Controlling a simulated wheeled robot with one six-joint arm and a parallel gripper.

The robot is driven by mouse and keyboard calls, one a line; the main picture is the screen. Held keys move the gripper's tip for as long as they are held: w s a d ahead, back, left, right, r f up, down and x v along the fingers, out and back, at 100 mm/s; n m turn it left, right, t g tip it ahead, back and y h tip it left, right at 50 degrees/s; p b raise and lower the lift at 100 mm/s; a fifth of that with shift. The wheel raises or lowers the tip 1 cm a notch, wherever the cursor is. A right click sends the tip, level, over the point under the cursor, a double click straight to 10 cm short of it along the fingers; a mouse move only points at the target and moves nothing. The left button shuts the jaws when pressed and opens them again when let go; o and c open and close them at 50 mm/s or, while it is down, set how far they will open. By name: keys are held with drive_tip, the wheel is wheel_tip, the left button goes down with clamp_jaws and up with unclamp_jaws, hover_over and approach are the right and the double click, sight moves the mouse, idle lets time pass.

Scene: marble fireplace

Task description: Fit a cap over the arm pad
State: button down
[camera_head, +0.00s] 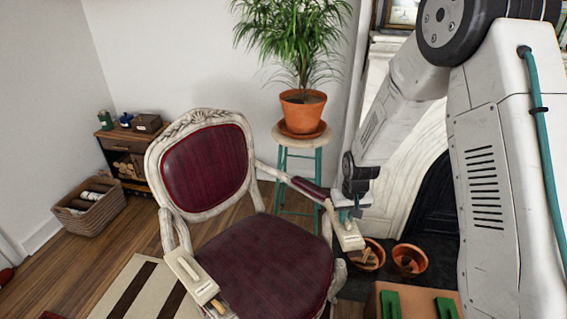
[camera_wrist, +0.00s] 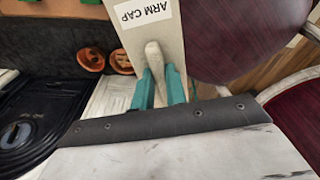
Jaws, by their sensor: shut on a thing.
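The armchair (camera_head: 262,262) has a carved pale frame and burgundy upholstery. Its right arm carries a bare burgundy arm pad (camera_head: 311,187). My gripper (camera_head: 350,213) is shut on a cream cap (camera_head: 349,238) near the front end of that arm. In the wrist view, my gripper's teal fingers (camera_wrist: 160,78) pinch the cap's raised grip, and the cap (camera_wrist: 150,38) bears the label "ARM CAP". I cannot tell whether the held cap touches the chair. A similar labelled cream cap (camera_head: 190,276) sits over the chair's left arm; the pad there is hidden.
A potted plant (camera_head: 303,105) stands on a teal-legged stool (camera_head: 298,143) behind the chair. Terracotta pots (camera_head: 408,260) stand by the fireplace hearth. A wooden box with green pieces (camera_head: 418,295) is at front right. A basket (camera_head: 90,210) and small cabinet (camera_head: 133,138) are at left.

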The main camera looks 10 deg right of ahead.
drive_tip(key=w+a+n, duration=0.2)
drive_tip(key=w+n, duration=0.2)
drive_tip(key=w, duration=1.3)
wheel_tip(320, 180, up, 3)
drive_tip(key=n, duration=0.4)
hover_over(312, 185)
drive_tip(key=shift+y, duration=0.4)
drive_tip(key=shift+s+d+f, duration=0.1)
drive_tip(key=shift+s+f, duration=0.1)
drive_tip(key=shift+f, duration=2.25)
drive_tip(key=shift+s+d+f, duration=0.1)
drive_tip(key=shift+s+f, duration=0.05)
drive_tip(key=shift+f, duration=2.3)
drive_tip(key=c, duration=1.3)
unclamp_jaws()
drive_tip(key=shift+c, duration=0.2)
drive_tip(key=shift+r, duration=0.1)
